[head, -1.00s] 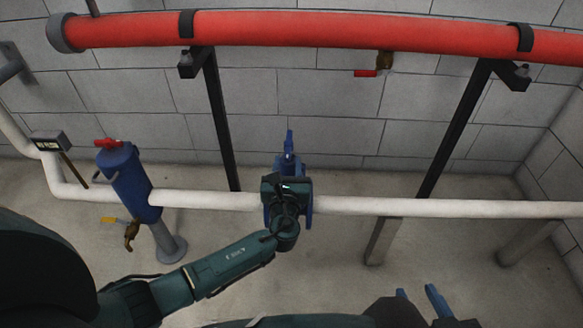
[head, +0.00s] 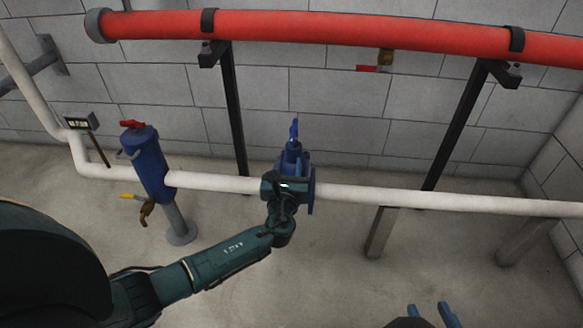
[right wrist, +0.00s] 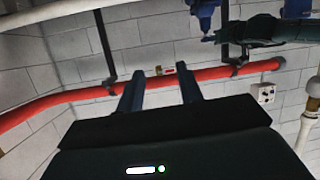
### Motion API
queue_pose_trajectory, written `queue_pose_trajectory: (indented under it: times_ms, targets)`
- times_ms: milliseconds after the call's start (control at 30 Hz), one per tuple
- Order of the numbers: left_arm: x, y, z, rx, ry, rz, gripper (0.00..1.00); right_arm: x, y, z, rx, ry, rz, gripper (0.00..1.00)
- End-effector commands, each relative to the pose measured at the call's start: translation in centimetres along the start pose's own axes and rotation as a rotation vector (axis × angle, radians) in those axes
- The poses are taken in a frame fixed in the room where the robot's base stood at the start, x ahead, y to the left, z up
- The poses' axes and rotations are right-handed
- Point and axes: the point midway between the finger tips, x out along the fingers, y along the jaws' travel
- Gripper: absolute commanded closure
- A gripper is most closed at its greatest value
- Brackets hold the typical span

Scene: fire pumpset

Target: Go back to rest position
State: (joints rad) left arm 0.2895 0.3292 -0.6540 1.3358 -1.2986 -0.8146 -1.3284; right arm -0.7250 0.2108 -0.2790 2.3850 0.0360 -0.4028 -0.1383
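My left gripper (head: 288,186) is in front of the blue valve (head: 293,158) on the white pipe. Its dark body covers part of the valve, and its fingertips are hidden, so I cannot tell whether it is open, shut or touching the valve. The valve's blue upper part sticks up behind it. My right gripper (head: 432,313) is low in the head view, with two blue fingers standing apart and nothing between them. The right wrist view also shows its fingers (right wrist: 161,92) spread and empty, with my left arm at the upper right.
A white pipe (head: 430,198) runs across the head view. A thick red pipe (head: 300,24) runs above it on black brackets. A blue cylinder (head: 150,165) with a red top stands at the left, near a small gauge box (head: 81,121). Concrete floor (head: 310,265) shows between.

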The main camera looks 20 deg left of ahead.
Motion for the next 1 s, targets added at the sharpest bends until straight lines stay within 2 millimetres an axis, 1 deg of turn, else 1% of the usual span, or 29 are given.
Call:
queue_pose_trajectory:
  times_ms: [667, 767, 867, 1000]
  targets:
    - [0.2, 0.2, 0.2, 0.000, 0.000, 0.000, 0.64, 0.1, 0.0, -0.2, 0.004, 0.001, 0.001, 0.64]
    - [0.2, 0.2, 1.6, 0.000, -0.001, 0.000, 0.64, -0.5, 0.1, -1.2, 0.024, -0.001, 0.004, 0.64]
    - [0.2, 0.2, 4.3, 0.000, -0.001, 0.000, 0.64, -1.4, 0.5, -3.0, 0.067, -0.008, 0.013, 0.64]
    - [0.2, 0.2, 8.5, 0.000, 0.000, 0.000, 0.64, -3.1, 1.2, -5.7, 0.152, -0.013, 0.031, 0.64]
